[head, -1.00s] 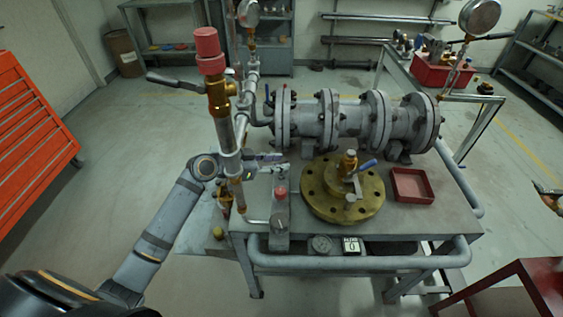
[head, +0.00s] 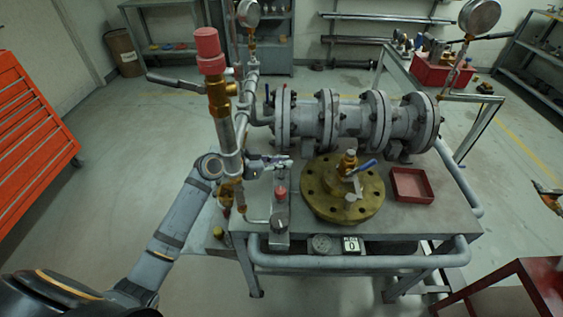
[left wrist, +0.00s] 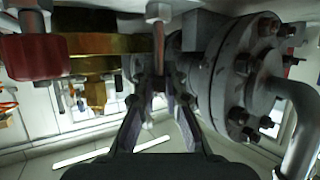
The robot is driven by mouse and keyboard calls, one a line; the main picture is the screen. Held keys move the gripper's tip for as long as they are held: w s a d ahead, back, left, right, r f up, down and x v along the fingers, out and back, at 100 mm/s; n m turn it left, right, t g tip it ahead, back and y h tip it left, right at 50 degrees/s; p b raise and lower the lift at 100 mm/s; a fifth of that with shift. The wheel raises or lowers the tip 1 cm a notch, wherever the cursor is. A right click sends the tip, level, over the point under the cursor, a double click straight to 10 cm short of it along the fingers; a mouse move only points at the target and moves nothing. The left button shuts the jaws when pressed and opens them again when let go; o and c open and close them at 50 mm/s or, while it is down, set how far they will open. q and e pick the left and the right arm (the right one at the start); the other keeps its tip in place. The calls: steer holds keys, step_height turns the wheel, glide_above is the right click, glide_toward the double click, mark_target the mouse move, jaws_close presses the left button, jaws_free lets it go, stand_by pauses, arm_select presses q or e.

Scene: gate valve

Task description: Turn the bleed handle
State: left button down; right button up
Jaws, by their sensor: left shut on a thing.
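My left gripper (head: 278,164) is over the left part of the bench, just above a small red-topped fitting (head: 281,193) on a narrow grey plate. In the left wrist view, which looks upside down, the fingers (left wrist: 160,88) close around a slim reddish stem (left wrist: 158,42) with a pale nut at its base. I take this stem for the bleed handle; the fingers hide its tip. A brass flange (head: 318,200) with a blue-handled valve (head: 366,166) stands to the right, apart from the gripper. A dark and orange part (head: 547,194), perhaps my right gripper, is cut off at the right edge.
A vertical pipe with a red cap (head: 207,42) rises close beside my left arm. A large flanged grey pipe (head: 345,122) runs behind. A red tray (head: 412,186) lies right of the brass flange. A counter plate (head: 351,245) reading 0 is on the bench front.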

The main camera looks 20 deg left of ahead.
arm_select(q)
steer(key=m+g+h+b, duration=0.1)
steer(key=b, duration=0.1)
steer(key=m+g+b, duration=0.1)
steer(key=b, duration=0.2)
steer(key=m+g+h+b, duration=0.1)
steer(key=b, duration=0.1)
steer(key=shift+w+f+m+h, duration=0.1)
steer(key=shift+f+m+h, duration=0.15)
steer(key=shift+m+h, duration=0.05)
steer(key=shift+r+m+g+h+b, duration=0.1)
steer(key=shift+m+g+h+b, duration=0.3)
steer(key=shift+m+g+b, duration=0.35)
steer(key=shift+g+b, duration=0.35)
steer(key=shift+b, duration=0.05)
steer(key=shift+r+m+g+b, duration=0.1)
steer(key=shift+m+g+b, duration=0.3)
steer(key=shift+m+g, duration=0.3)
arm_select(e)
steer(key=w+f, duration=0.4)
steer(key=f, duration=0.4)
steer(key=shift+f, duration=0.3)
steer(key=shift+w, duration=0.1)
arm_select(q)
steer(key=c, duration=1.4)
jaws_free()
steer(key=shift+h, duration=0.3)
steer(key=v, duration=1.2)
steer(key=shift+r, duration=0.1)
